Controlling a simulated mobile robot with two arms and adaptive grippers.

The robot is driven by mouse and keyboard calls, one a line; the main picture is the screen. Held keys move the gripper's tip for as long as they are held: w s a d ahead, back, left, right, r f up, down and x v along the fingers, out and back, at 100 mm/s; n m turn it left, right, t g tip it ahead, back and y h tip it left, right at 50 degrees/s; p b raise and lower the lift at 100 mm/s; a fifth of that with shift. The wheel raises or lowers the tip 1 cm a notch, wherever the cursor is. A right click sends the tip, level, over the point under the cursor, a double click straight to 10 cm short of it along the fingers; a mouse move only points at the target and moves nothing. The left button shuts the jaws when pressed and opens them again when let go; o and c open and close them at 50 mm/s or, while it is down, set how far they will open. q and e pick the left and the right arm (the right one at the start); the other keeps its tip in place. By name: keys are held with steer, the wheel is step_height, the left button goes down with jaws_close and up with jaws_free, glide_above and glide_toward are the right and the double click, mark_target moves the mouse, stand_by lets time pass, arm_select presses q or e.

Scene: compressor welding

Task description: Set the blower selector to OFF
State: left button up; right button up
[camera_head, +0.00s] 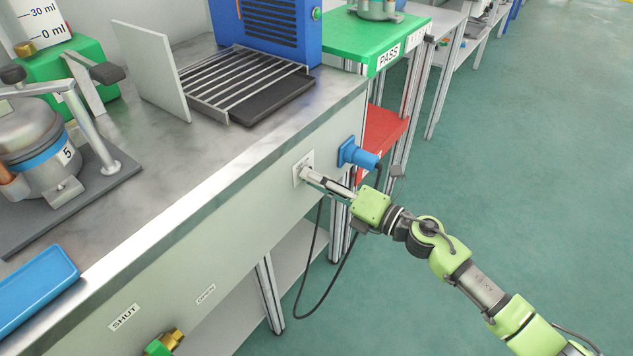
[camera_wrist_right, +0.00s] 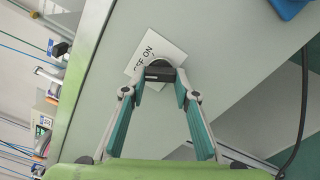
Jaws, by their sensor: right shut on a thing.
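The blower selector's white plate (camera_head: 302,163) is on the front panel of the workbench. In the right wrist view the plate (camera_wrist_right: 157,46) shows tilted, with black lettering that reads "ON" and a partly covered "OFF". My right gripper (camera_head: 312,177) reaches the panel from the right, its fingertips at the plate. In the right wrist view, the gripper (camera_wrist_right: 160,82) is shut on the dark selector knob (camera_wrist_right: 160,73), one finger on each side. The fingers partly cover the knob, and I cannot tell which label it points to. My left gripper is not in view.
A blue plug and socket (camera_head: 358,155) sits on the panel just right of the plate; its black cable (camera_head: 308,285) hangs in a loop below my right gripper. The blue blower box (camera_head: 270,30) and a wire rack (camera_head: 240,85) stand on the bench above. The floor at right is clear.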

steer(key=shift+f, duration=0.1)
stand_by(0.4)
steer(key=o, duration=1.1)
steer(key=v, duration=1.2)
